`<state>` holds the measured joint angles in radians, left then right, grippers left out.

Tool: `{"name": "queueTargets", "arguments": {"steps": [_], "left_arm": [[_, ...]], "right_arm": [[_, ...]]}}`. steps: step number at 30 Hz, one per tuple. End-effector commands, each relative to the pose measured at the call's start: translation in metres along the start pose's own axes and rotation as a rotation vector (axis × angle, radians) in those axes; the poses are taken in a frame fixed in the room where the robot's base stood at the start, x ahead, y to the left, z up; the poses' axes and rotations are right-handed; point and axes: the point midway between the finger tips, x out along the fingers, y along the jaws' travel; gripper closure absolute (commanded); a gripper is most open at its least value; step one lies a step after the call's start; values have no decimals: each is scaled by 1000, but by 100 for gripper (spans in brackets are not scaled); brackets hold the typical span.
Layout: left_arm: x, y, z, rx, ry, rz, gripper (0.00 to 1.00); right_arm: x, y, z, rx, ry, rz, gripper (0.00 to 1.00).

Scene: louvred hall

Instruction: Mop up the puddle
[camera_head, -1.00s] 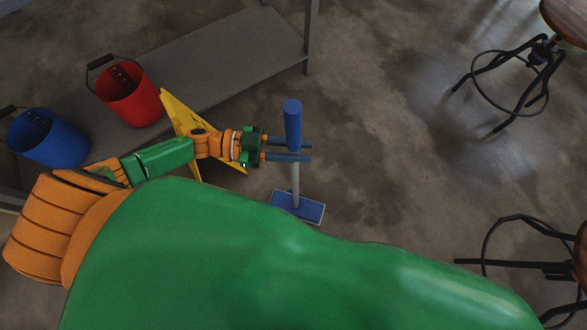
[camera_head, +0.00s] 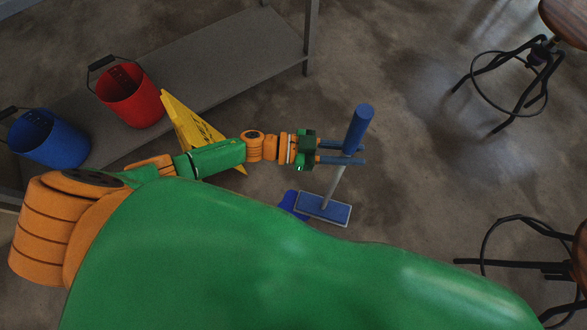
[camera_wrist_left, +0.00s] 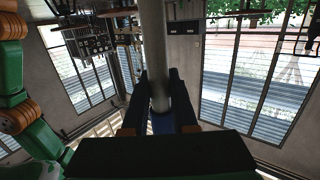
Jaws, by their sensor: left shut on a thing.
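The mop has a thick blue grip (camera_head: 359,125), a thin grey pole and a flat blue head (camera_head: 323,209) with a pale edge. My left gripper (camera_head: 343,154) is shut on the mop just below the blue grip. The mop leans, its top to the right of its head, and the head appears to be on the floor. In the left wrist view the grey pole (camera_wrist_left: 153,45) runs up between the fingers. A dark blue patch, seemingly the puddle (camera_head: 288,202), shows at the left of the mop head; the rest is hidden. My right gripper is not in view.
A yellow folding floor sign (camera_head: 188,127) stands behind my left forearm. A red bucket (camera_head: 130,97) and a blue bucket (camera_head: 48,140) are on a low grey shelf (camera_head: 235,50). Stools (camera_head: 537,55) stand at the right. The floor between is clear.

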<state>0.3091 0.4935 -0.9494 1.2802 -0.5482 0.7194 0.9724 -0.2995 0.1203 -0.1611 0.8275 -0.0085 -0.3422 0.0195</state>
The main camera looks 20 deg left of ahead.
Motion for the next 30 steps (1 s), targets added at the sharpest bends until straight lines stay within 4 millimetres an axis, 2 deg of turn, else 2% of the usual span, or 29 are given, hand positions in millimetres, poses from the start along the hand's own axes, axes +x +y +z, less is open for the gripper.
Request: {"name": "queueTargets", "arguments": {"steps": [9, 19, 30], "left_arm": [[-29, 0, 1, 0, 1, -1, 100], [-84, 0, 8, 0, 0, 0, 100], [-148, 1, 16, 0, 0, -1, 100]], "right_arm": [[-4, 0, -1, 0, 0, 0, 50], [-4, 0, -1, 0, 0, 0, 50], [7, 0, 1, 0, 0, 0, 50]]}}
